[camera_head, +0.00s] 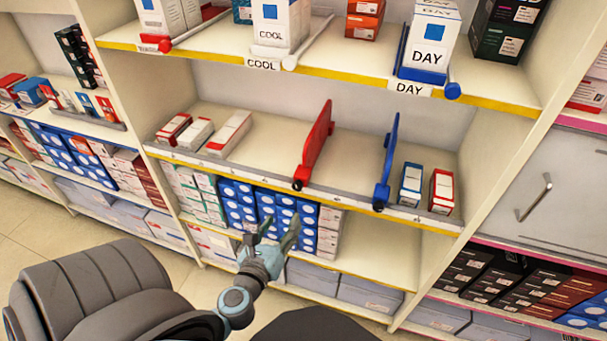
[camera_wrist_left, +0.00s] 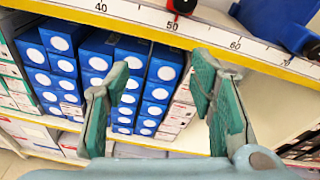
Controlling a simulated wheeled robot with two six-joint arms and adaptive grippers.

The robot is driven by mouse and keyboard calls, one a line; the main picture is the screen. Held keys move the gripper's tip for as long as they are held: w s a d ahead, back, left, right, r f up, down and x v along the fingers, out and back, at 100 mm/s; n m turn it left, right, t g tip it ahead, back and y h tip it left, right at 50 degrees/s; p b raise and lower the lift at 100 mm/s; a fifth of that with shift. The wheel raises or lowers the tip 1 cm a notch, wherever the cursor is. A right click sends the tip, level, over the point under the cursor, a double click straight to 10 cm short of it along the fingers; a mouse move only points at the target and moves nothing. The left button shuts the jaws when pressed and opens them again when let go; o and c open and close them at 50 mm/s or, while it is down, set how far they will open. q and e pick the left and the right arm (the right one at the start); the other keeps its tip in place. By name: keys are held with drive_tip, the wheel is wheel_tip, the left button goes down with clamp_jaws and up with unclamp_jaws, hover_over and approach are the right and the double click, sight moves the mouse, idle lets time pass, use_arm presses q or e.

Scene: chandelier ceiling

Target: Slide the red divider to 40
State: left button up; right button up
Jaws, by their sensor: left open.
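The red divider (camera_head: 315,147) stands upright on the middle shelf, its black-tipped front end at the shelf's front edge. In the left wrist view its front knob (camera_wrist_left: 183,5) sits just above the 50 on the white scale strip (camera_wrist_left: 135,12). The 40 mark is to its left. A blue divider (camera_head: 387,160) stands to its right; it also shows in the left wrist view (camera_wrist_left: 275,18), near 60 to 70. My left gripper (camera_head: 271,235) is open and empty, below and in front of the middle shelf edge, apart from the red divider. My right gripper is not in view.
Several boxes (camera_head: 229,133) lie left of the red divider, with bare shelf between. Two small boxes stand right of the blue divider, one blue (camera_head: 411,184) and one red (camera_head: 442,191). Stacked blue boxes (camera_head: 238,205) fill the shelf below, behind my left gripper. A labelled shelf (camera_head: 345,62) is above.

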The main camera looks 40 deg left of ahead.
sight(304, 169)
use_arm(q)
wheel_tip(304, 169, up, 7)
drive_tip(key=w+m+t, duration=0.2)
drive_tip(key=m, duration=0.1)
drive_tip(key=p+x, duration=0.1)
drive_tip(key=x, duration=1.2)
drive_tip(key=shift+w+f, duration=0.15)
clamp_jaws()
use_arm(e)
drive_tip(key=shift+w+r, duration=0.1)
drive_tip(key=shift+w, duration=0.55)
